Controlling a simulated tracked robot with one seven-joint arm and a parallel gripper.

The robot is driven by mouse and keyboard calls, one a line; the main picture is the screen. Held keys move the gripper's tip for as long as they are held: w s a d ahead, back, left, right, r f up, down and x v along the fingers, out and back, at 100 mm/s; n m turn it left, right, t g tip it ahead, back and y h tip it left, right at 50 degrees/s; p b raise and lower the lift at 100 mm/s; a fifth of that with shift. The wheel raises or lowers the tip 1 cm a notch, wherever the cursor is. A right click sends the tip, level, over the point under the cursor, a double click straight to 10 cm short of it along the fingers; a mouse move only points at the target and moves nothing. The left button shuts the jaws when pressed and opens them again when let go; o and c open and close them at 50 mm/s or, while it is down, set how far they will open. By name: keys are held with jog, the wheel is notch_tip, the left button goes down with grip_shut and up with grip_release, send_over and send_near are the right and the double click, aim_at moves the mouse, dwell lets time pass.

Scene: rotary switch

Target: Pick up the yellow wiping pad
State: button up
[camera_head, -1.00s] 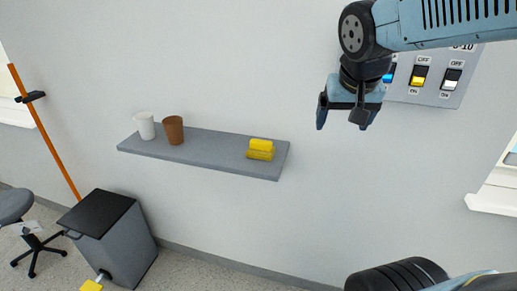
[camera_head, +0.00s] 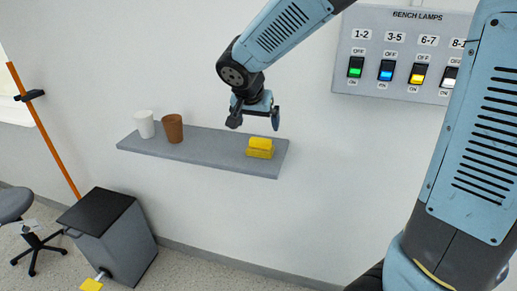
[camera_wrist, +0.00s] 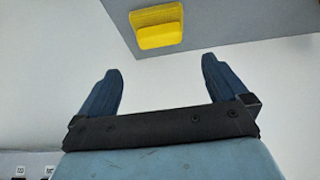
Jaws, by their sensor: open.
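The yellow wiping pad (camera_head: 260,148) lies near the right end of a grey wall shelf (camera_head: 200,150). It looks like two stacked yellow layers, the upper one smaller. My gripper (camera_head: 254,122) is open and empty, above the pad in the head view and apart from it. In the wrist view the pad (camera_wrist: 158,27) is at the top, beyond the open fingers of my gripper (camera_wrist: 160,85) and roughly centred between them. The shelf's edge (camera_wrist: 225,35) also shows there.
A white cup (camera_head: 144,124) and a brown cup (camera_head: 172,128) stand at the shelf's left part. A bench lamps switch panel (camera_head: 400,90) is on the wall at the upper right. A grey pedal bin (camera_head: 115,240) and a stool (camera_head: 18,207) are on the floor at left.

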aim_at(261, 138)
jog(key=x, duration=0.6)
jog(key=shift+w+d+f, duration=0.1)
jog(key=shift+f, duration=0.2)
jog(key=shift+x, duration=2.55)
jog(key=shift+f, duration=0.15)
jog(key=shift+c, duration=0.4)
jog(key=c, duration=0.8)
jog(key=shift+o, duration=0.2)
jog(key=shift+r, duration=0.45)
notch_tip(261, 138, up, 3)
jog(key=shift+f, duration=0.2)
jog(key=s+a+r, duration=0.1)
jog(key=s+r, duration=0.8)
jog(key=s, duration=0.5)
jog(key=shift+r, duration=0.25)
